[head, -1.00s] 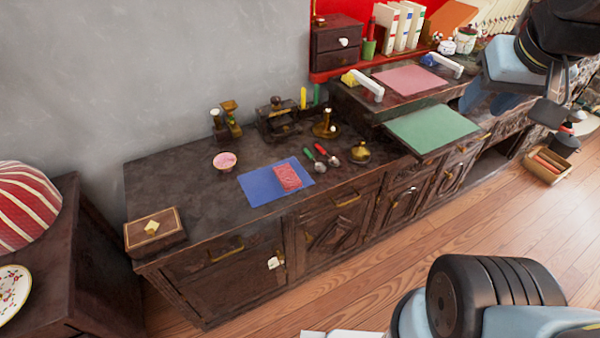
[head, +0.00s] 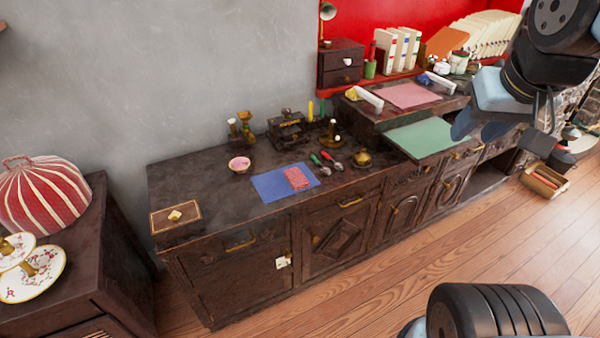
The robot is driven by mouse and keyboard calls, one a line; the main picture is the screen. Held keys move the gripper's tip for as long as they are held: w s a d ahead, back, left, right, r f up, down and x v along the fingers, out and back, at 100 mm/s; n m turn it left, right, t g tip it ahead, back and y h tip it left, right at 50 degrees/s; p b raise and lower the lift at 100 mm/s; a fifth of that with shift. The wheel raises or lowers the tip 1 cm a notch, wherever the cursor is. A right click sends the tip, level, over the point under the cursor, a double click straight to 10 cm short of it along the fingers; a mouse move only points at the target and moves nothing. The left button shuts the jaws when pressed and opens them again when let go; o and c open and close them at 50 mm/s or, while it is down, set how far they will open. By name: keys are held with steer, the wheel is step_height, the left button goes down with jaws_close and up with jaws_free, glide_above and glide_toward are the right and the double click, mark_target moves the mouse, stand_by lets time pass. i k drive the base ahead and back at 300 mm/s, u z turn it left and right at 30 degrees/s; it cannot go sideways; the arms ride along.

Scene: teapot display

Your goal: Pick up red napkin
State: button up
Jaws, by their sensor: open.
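The red napkin (head: 297,178) is a small patterned folded cloth. It lies on the right part of a blue mat (head: 268,188) on the dark wooden cabinet top, near its front edge. My gripper (head: 508,128) is at the upper right of the head view, open, with nothing seen between its fingers. It is well to the right of the napkin and apart from it. The napkin is fully in view.
Red- and green-handled utensils (head: 331,165) lie right of the napkin, beside a brass bell-like piece (head: 362,160). A small pink bowl (head: 239,164) and a wooden box (head: 175,217) stand to the left. A green mat (head: 432,138) lies farther right.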

mark_target(298, 179)
steer(key=u, duration=0.1)
steer(key=i, duration=0.9)
steer(key=z, duration=0.1)
